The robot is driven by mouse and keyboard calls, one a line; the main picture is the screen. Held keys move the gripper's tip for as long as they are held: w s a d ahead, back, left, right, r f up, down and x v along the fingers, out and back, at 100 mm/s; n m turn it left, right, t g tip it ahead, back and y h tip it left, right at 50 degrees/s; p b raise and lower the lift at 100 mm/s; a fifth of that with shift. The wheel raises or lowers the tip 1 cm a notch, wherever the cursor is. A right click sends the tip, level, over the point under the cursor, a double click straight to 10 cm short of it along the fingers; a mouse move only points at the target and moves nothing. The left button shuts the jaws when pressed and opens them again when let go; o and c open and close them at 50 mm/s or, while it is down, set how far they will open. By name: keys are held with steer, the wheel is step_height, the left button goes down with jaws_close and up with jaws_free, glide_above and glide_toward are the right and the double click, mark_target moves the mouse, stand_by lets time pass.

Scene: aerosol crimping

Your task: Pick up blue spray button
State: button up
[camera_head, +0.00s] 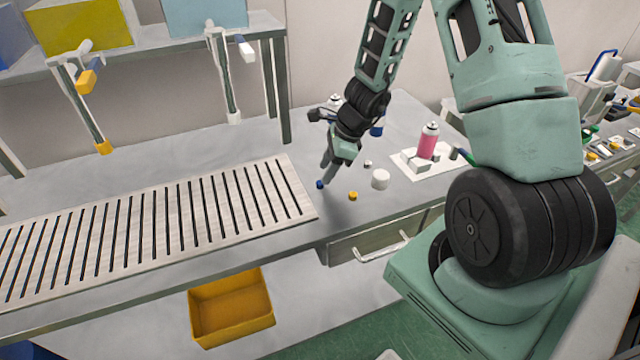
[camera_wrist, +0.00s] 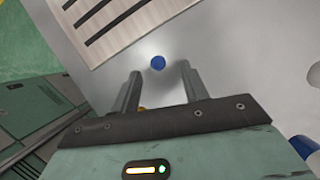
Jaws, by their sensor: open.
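The blue spray button (camera_head: 320,184) is a small round blue piece on the grey table, just right of the slatted rack. In the wrist view the blue spray button (camera_wrist: 158,63) lies beyond the fingertips, roughly centred between them. My gripper (camera_head: 327,172) points down just above and beside it. In the wrist view my gripper (camera_wrist: 160,80) shows its two grey fingers spread apart with nothing between them. The exact height of the fingertips above the button is hard to tell.
A yellow button (camera_head: 353,196), a white cap (camera_head: 380,179) and a small white piece (camera_head: 368,163) lie to the right. A pink spray can (camera_head: 428,142) stands on a white plate. The slatted rack (camera_head: 150,235) lies left. A yellow bin (camera_head: 232,308) sits below the table.

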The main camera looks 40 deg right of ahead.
mark_target(319, 182)
steer(key=x, duration=0.3)
steer(key=shift+s+a+f, duration=0.1)
steer(key=shift+a+f, duration=0.05)
steer(key=shift+a, duration=0.05)
jaws_close()
